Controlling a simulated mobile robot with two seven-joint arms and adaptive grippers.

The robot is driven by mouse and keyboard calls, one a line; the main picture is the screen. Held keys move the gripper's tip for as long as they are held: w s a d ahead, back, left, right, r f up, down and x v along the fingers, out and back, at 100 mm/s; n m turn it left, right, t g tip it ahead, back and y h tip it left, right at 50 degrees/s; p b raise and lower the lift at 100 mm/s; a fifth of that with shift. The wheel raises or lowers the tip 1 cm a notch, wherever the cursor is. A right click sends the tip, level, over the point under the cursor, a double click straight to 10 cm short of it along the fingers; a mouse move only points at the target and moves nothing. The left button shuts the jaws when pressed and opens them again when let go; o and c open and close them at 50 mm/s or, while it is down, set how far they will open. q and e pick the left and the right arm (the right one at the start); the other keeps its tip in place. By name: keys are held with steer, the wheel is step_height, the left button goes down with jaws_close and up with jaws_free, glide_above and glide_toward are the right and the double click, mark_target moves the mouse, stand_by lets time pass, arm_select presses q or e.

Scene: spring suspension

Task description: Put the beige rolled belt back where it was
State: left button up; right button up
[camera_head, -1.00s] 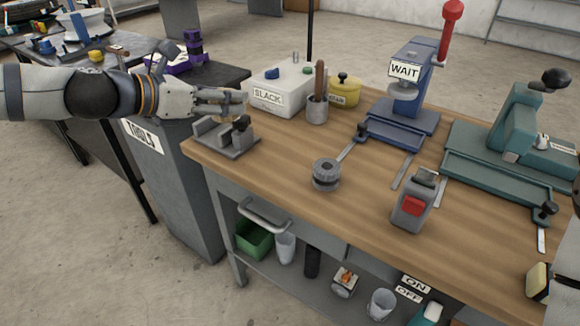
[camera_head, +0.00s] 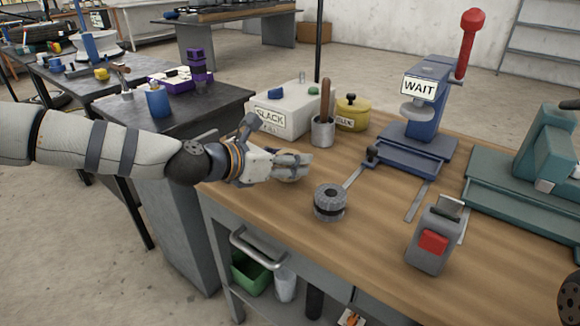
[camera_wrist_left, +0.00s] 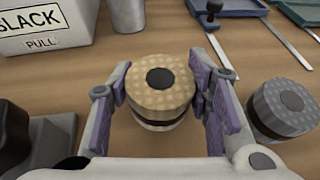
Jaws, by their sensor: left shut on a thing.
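The beige rolled belt (camera_wrist_left: 158,90), a squat roll with a dark hub and a dark band below, sits between the purple-padded fingers of my left gripper (camera_wrist_left: 162,104). The left gripper is shut on it. In the head view, my left gripper (camera_head: 300,166) is low over the bench's left part, and its fingers hide most of the belt. A similar grey roll (camera_head: 330,202) stands on the bench just right of the gripper, also at the right of the wrist view (camera_wrist_left: 285,108). I cannot tell whether the belt touches the bench.
The white SLACK box (camera_head: 287,108), a metal cup (camera_head: 322,132) with a wooden handle in it, and a yellow pot (camera_head: 351,114) stand behind the gripper. A grey fixture (camera_wrist_left: 42,140) is close at its left. Bare wood (camera_head: 390,245) lies toward the front.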

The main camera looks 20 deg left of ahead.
arm_select(q)
steer(key=shift+f, duration=0.55)
steer(key=shift+f, duration=0.25)
steer(key=o, duration=1.3)
